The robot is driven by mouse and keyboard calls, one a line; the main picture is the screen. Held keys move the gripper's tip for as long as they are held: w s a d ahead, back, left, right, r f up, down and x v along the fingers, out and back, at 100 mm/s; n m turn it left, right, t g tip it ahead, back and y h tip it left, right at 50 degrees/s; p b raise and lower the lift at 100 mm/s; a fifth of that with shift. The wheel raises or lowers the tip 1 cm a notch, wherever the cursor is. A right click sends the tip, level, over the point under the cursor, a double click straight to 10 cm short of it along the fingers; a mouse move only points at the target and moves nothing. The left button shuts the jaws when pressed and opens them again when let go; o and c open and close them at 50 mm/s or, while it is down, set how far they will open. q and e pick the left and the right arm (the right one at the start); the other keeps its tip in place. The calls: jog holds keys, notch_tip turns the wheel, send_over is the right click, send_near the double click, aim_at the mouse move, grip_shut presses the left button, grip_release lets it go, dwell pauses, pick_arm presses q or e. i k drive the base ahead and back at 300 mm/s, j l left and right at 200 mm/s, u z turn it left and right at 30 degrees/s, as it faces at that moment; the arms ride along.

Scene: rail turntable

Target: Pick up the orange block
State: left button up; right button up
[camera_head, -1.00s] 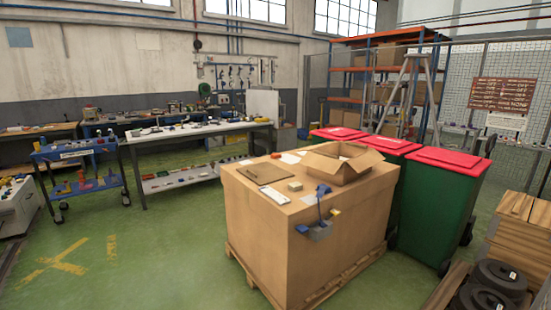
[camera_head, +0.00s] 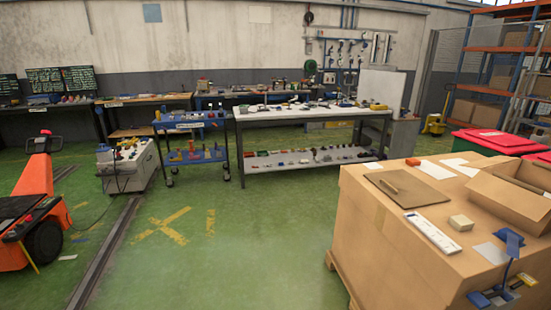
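A small beige block (camera_head: 461,222) sits on the large cardboard box at the right. Neither of my grippers shows in this view.
The large cardboard box (camera_head: 385,255) on a pallet fills the right front, with an open carton (camera_head: 515,195) on top. An orange pallet truck (camera_head: 35,190) stands at the left. A grey machine (camera_head: 128,168) stands beside a floor rail (camera_head: 105,250). Green floor (camera_head: 250,245) lies free in the middle.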

aim_at(412, 163)
jog(key=i+u, duration=0.15)
jog(key=i, duration=2.45)
